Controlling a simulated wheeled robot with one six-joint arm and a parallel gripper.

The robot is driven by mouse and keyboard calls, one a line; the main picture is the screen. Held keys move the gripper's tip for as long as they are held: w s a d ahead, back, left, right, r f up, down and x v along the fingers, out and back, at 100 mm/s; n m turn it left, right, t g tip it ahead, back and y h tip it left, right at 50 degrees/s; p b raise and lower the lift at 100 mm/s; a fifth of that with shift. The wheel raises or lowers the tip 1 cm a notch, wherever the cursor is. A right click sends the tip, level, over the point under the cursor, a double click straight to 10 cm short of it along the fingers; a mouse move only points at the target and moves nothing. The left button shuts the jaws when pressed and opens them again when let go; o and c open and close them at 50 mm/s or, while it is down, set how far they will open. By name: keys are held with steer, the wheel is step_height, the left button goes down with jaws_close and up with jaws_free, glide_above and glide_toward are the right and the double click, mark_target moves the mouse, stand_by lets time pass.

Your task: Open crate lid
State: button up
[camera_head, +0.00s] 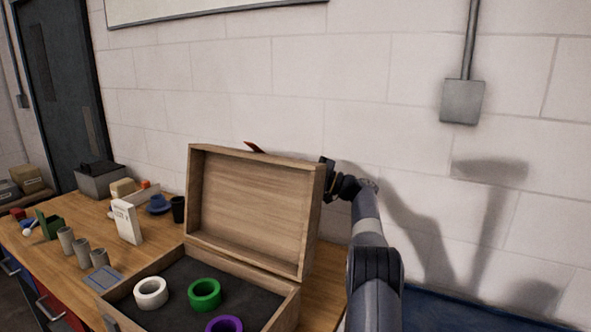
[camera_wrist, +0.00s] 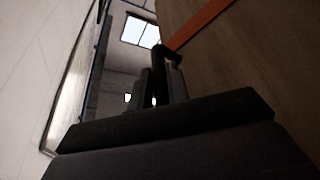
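The wooden crate (camera_head: 262,284) sits on the workbench with its lid (camera_head: 245,212) raised. The lid stands roughly upright at the crate's back edge, its hollow inner side facing my head camera. My gripper (camera_head: 327,178) is at the lid's upper right edge, partly hidden by it. In the wrist view, my gripper's dark fingers (camera_wrist: 160,88) are close together beside a wooden surface (camera_wrist: 255,65). I cannot tell whether they touch the lid or are fully shut. A red-orange piece shows above the lid's top edge (camera_head: 254,147).
In the crate lie a white ring (camera_head: 151,307), a green ring (camera_head: 218,295) and a purple ring (camera_head: 209,325). Grey cylinders (camera_head: 82,251), a white box (camera_head: 117,232) and a dark cup (camera_head: 178,214) stand left on the bench (camera_head: 160,245). The wall (camera_head: 400,120) is close behind.

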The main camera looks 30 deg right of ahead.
mark_target(285, 163)
jaws_close()
steer(key=b, duration=0.2)
steer(key=shift+s+a+r+b, duration=0.1)
steer(key=shift+s+a+b, duration=0.2)
steer(key=shift+a+b, duration=0.1)
steer(key=shift+n+g, duration=0.4)
steer(key=shift+n, duration=0.4)
steer(key=s+a+r+b, duration=0.1)
steer(key=b, duration=0.2)
steer(key=s+a+r+b, duration=0.1)
steer(key=a+b, duration=0.1)
steer(key=b, duration=0.1)
steer(key=shift+s+a+r, duration=0.3)
steer(key=shift+r, duration=0.1)
steer(key=shift+s+a+r+b, duration=0.15)
steer(key=shift+a+r+b, duration=0.05)
steer(key=shift+r+b, duration=0.1)
steer(key=shift+o, duration=2.4)
jaws_free()
